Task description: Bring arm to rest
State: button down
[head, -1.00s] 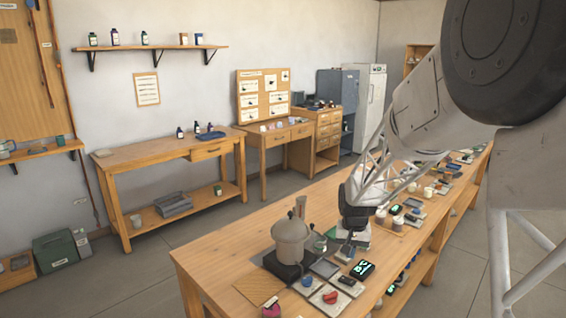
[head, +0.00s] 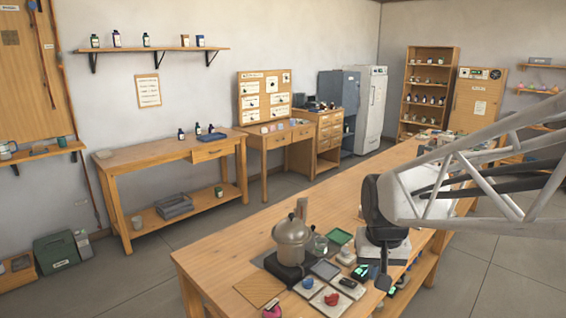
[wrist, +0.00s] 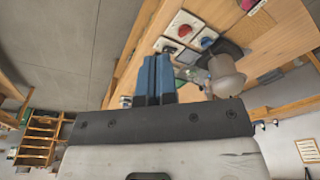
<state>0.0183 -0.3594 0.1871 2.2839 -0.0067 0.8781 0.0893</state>
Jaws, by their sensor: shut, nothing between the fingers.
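My gripper (head: 383,281) hangs over the front right edge of the long wooden bench (head: 226,250) in the head view, to the right of the distiller. In the wrist view my gripper (wrist: 155,62) shows two blue fingers pressed together, shut with nothing between them. The grey steam distiller pot (head: 292,240) stands on a dark base on the bench; it also shows in the wrist view (wrist: 228,80), to the right of the fingers. My arm hides part of the bench to the right.
A red piece (head: 331,299) and a blue piece (head: 308,283) sit on light plates in front of the distiller. A green tray (head: 339,236) lies behind it. A side table (head: 165,160) stands by the wall. The floor (head: 495,270) at right is clear.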

jog(key=s+r+n, duration=0.1)
jog(key=s, duration=1.5)
jog(key=shift+s+a+t, duration=0.15)
jog(key=shift+a+t, duration=0.1)
jog(key=shift+t, duration=0.15)
jog(key=shift+r, duration=0.1)
dwell(0.6)
